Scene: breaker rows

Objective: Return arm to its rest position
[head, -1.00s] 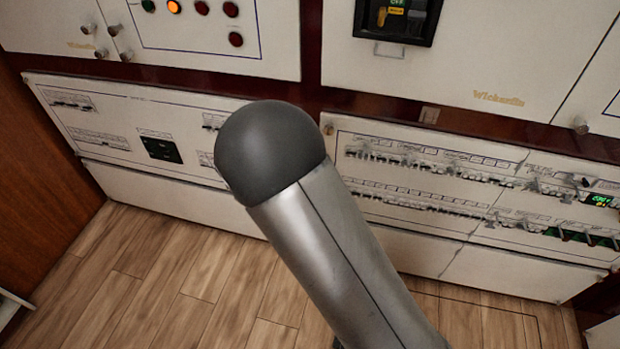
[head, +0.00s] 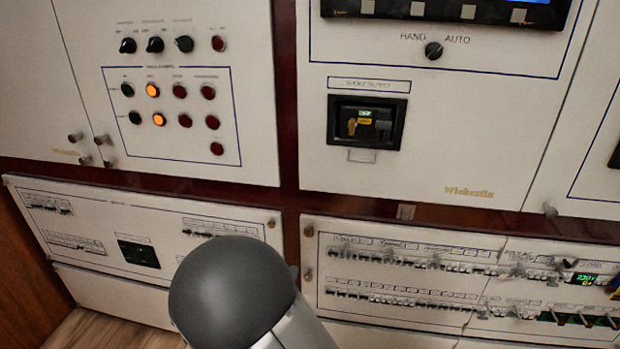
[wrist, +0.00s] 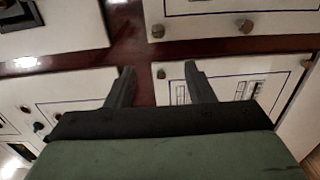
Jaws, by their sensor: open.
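My gripper (wrist: 157,76) shows in the wrist view with its two dark fingers spread apart and nothing between them. It faces white cabinet panels and a dark red frame, and I see no contact with them. In the head view my grey arm link (head: 235,290) with its rounded dark cap stands at the bottom centre, in front of the lower panels. The gripper itself is not visible in the head view.
The lower right panel (head: 400,262) carries rows of breakers. Above are a black breaker unit (head: 366,122), a HAND/AUTO knob (head: 433,50) and a panel of lamps and knobs (head: 170,110). A strip of wooden floor (head: 110,332) shows at the lower left.

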